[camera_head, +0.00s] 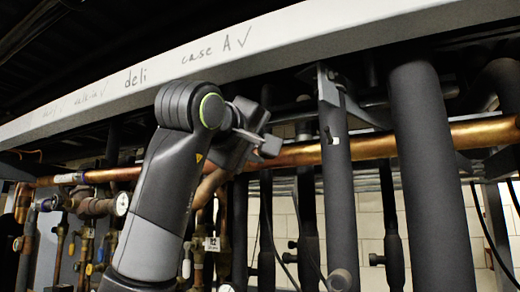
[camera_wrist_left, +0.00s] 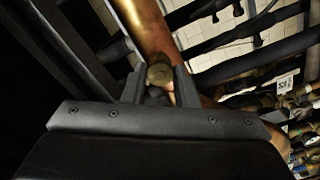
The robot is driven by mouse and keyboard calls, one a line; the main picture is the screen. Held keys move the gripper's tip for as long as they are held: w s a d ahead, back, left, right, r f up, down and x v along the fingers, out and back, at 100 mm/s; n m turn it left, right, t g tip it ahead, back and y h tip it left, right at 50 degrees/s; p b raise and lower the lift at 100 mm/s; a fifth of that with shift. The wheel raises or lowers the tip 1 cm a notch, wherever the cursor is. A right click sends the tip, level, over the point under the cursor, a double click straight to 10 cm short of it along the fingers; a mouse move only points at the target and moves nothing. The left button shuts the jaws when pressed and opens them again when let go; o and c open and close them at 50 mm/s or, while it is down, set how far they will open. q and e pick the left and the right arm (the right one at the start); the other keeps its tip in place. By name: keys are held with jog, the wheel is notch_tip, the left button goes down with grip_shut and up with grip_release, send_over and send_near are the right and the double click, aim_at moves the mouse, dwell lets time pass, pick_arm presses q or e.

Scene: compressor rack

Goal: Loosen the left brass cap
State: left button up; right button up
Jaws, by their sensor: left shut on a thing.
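The brass cap (camera_wrist_left: 160,75) is round and dull gold, between the two fingertips of my left gripper (camera_wrist_left: 160,88) in the left wrist view. The gripper is shut on it. Behind the cap runs a copper pipe (camera_wrist_left: 143,22). In the head view my left gripper (camera_head: 262,143) reaches up to the long copper pipe (camera_head: 360,147) just under the grey beam. There the cap is hidden by the gripper. My right gripper is in neither view. No second brass cap can be made out.
A grey beam (camera_head: 290,35) with handwriting crosses above the arm. Thick black insulated pipes (camera_head: 425,150) stand to the right. Valves and a round gauge (camera_head: 122,204) crowd the lower left. A white block wall (camera_head: 370,220) lies behind.

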pick_arm(q)
jog(key=o, duration=1)
jog(key=b+v, duration=0.7)
jog(key=v, duration=1)
jog(key=shift+s, duration=0.25)
jog(key=shift+w, duration=0.1)
